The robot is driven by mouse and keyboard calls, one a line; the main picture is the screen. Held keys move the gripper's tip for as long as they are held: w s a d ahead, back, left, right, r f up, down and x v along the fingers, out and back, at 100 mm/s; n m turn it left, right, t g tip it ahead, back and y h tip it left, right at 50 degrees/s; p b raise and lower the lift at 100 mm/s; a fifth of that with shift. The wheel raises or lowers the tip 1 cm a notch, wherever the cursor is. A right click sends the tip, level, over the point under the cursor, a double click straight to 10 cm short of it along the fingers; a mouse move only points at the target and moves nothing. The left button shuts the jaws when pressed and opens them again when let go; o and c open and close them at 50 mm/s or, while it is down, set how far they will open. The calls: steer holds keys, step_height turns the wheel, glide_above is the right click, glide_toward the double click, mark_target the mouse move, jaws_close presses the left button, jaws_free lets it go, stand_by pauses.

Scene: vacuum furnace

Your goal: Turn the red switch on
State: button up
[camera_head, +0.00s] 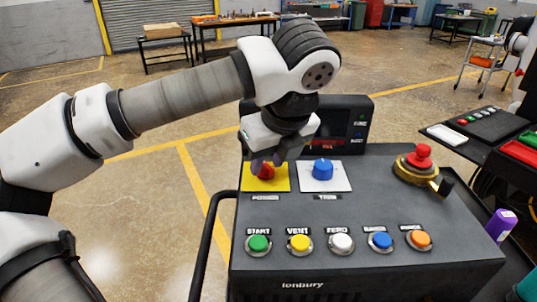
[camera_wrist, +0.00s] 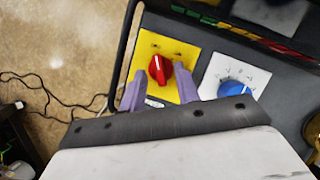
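The red switch (camera_head: 265,172) is a red rotary knob on a yellow plate (camera_head: 281,183), on the panel labelled POWER. In the wrist view the red knob (camera_wrist: 160,69) shows a white pointer mark, near upright with a slight tilt. My gripper (camera_head: 265,160) is just above the red knob. In the wrist view its two purple fingers (camera_wrist: 160,92) are spread apart, with the knob beyond and between their tips. The fingers are open and hold nothing. In the head view the gripper partly hides the knob.
A blue knob (camera_head: 323,169) on a white plate is close on the right. A red mushroom button (camera_head: 421,158) with a brass collar stands further right. Several coloured push buttons line the front, including a green one (camera_head: 258,243). A display (camera_head: 350,125) rises behind my gripper.

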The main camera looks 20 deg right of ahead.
steer(key=shift+f, duration=0.1)
jaws_close()
steer(key=shift+b, duration=0.4)
steer(key=shift+a+f+m+h+b, duration=0.15)
steer(key=shift+m+h+b, duration=0.35)
steer(key=shift+m+b, duration=0.6)
steer(key=m+h+b, duration=0.1)
steer(key=m+b, duration=0.1)
steer(key=shift+a+m, duration=0.1)
steer(key=shift+m, duration=0.2)
steer(key=m, duration=0.1)
steer(key=m+h+b, duration=0.1)
steer(key=m, duration=0.1)
steer(key=shift+w+a+m+b, duration=0.1)
steer(key=shift+a+m+b, duration=0.05)
steer(key=shift+m+b, duration=0.15)
steer(key=shift+w+a+r+m+g+h, duration=0.1)
steer(key=shift+m+g+h, duration=0.25)
steer(key=shift+m, duration=0.45)
steer(key=shift+r+m+g+h, duration=0.1)
steer(key=shift+m+g+h, duration=0.2)
steer(key=shift+m, duration=0.8)
